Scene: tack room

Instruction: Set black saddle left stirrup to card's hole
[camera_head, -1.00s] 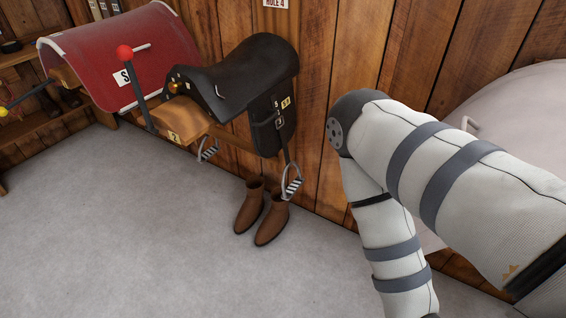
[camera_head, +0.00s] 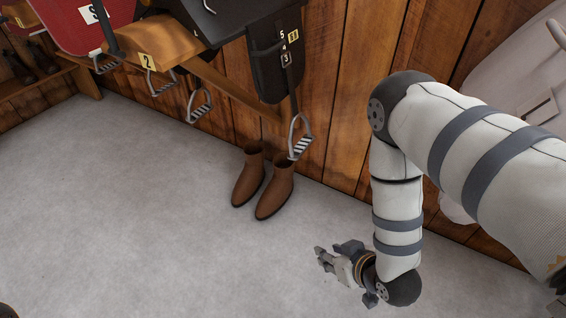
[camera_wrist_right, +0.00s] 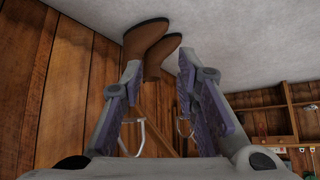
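The black saddle (camera_head: 262,75) sits on a wooden rack at the top of the head view, its upper part cut off. Its near flap shows the numbers 5, 4 and 3 beside a strap, plus a small yellow tag (camera_head: 293,36). A metal stirrup (camera_head: 300,137) hangs below this flap. Another stirrup (camera_head: 199,105) hangs to its left below the rack. My right gripper (camera_head: 322,256) is low over the floor, right of and below the boots, apart from the saddle. The right wrist view shows its fingers (camera_wrist_right: 158,66) spread with nothing between them. My left gripper is not in view.
Brown boots (camera_head: 262,180) stand on the floor below the stirrup. A wooden wall (camera_head: 345,90) runs behind the saddle. A red saddle (camera_head: 75,25) is at the upper left, with more stirrups (camera_head: 160,82) hanging nearby. The grey floor (camera_head: 130,210) in front is clear.

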